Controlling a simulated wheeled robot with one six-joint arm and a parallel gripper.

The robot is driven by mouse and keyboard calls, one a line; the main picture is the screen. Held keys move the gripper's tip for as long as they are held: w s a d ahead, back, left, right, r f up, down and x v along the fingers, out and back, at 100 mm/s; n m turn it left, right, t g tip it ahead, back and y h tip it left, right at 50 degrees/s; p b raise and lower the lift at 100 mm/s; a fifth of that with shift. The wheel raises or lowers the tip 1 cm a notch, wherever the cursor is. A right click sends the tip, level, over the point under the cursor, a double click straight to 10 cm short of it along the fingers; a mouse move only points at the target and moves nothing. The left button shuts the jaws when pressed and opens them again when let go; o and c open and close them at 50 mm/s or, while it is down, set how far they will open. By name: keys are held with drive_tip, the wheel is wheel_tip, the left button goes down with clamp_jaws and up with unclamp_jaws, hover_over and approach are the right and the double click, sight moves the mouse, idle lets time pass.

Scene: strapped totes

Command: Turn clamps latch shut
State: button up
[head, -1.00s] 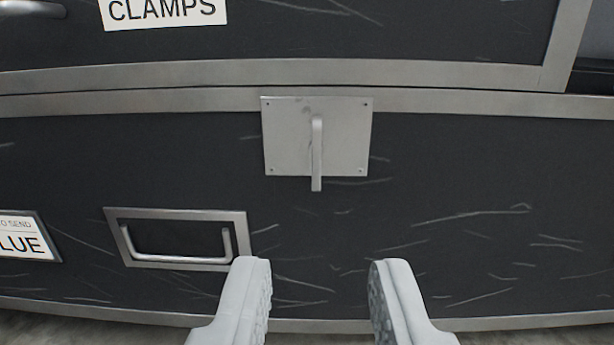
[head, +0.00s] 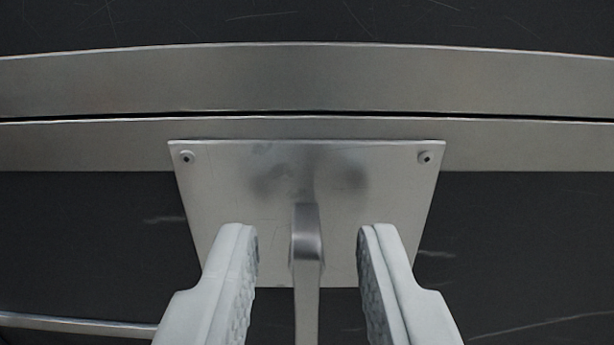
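The latch is a square grey metal plate (head: 240,185) with a narrow lever (head: 307,250) standing out from it and hanging downward. The plate sits on the front of the lower dark tote, just under the seam with the tote above. My gripper (head: 308,245) is open, with one finger on each side of the lever and a gap on both sides. The lever's lower end runs out of the bottom of the picture. The CLAMPS label seen earlier on the upper tote is out of view now.
The metal rim of the upper tote (head: 300,80) and the rim of the lower tote (head: 80,145) run across the picture with a thin dark gap between. A metal handle (head: 75,324) shows at the lower left, left of my gripper.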

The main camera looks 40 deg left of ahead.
drive_tip(key=shift+x, duration=0.9)
clamp_jaws()
